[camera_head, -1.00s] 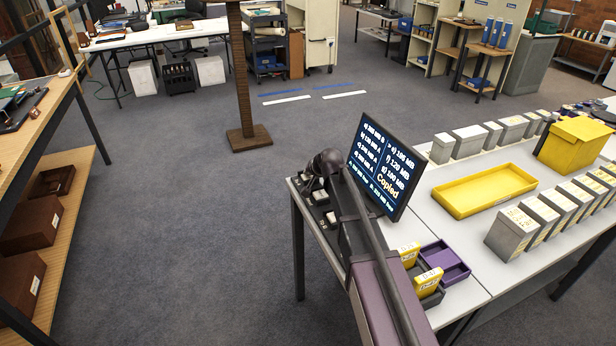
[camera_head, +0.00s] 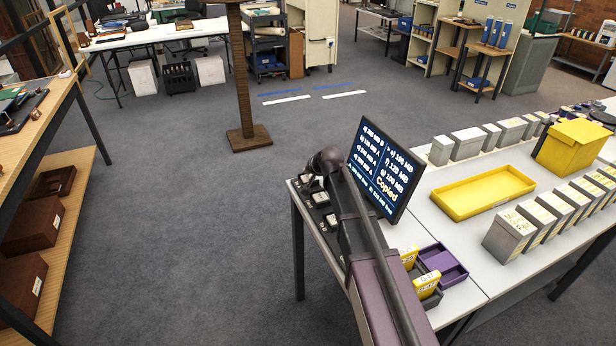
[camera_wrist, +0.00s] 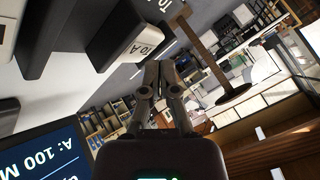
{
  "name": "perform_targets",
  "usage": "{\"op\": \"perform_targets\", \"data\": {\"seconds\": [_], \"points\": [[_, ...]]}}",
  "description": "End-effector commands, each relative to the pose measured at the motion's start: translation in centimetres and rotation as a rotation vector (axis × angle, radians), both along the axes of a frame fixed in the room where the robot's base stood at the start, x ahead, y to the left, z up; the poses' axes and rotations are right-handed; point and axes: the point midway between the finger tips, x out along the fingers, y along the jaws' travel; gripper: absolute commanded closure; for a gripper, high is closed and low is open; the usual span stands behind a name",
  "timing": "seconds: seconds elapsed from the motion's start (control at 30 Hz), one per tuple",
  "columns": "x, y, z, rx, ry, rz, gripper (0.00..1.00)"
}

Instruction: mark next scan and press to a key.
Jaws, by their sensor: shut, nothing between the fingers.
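The dark monitor (camera_head: 386,168) stands on the table and shows a lettered list of sizes in MB, with a ">" mark beside line e) and the word "Copied" in orange. Small print runs along its bottom. Part of the monitor (camera_wrist: 40,150) also shows in the wrist view, reading "A: 100 M". A row of dark keys with pale labels (camera_head: 320,197) lies left of the monitor. In the wrist view a key labelled "To A" (camera_wrist: 138,42) is close to my gripper (camera_wrist: 163,66). My gripper's fingers are together and empty; contact with the key cannot be told.
Yellow-labelled cartridges (camera_head: 426,282) stand in a dark holder beside a purple tray (camera_head: 443,262). A yellow tray (camera_head: 483,191), grey archival boxes (camera_head: 508,235) and a yellow box (camera_head: 573,145) occupy the table's right part. The floor (camera_head: 190,230) to the left is clear.

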Motion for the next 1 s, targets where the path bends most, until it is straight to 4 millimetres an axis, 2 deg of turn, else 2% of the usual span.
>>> {"op": "perform_targets", "data": {"seconds": [0.43,1.0], "points": [[0.0,0.0,0.4,0.0,0.0,0.0,1.0],[0.0,0.0,4.4,0.0,0.0,0.0,1.0]]}}
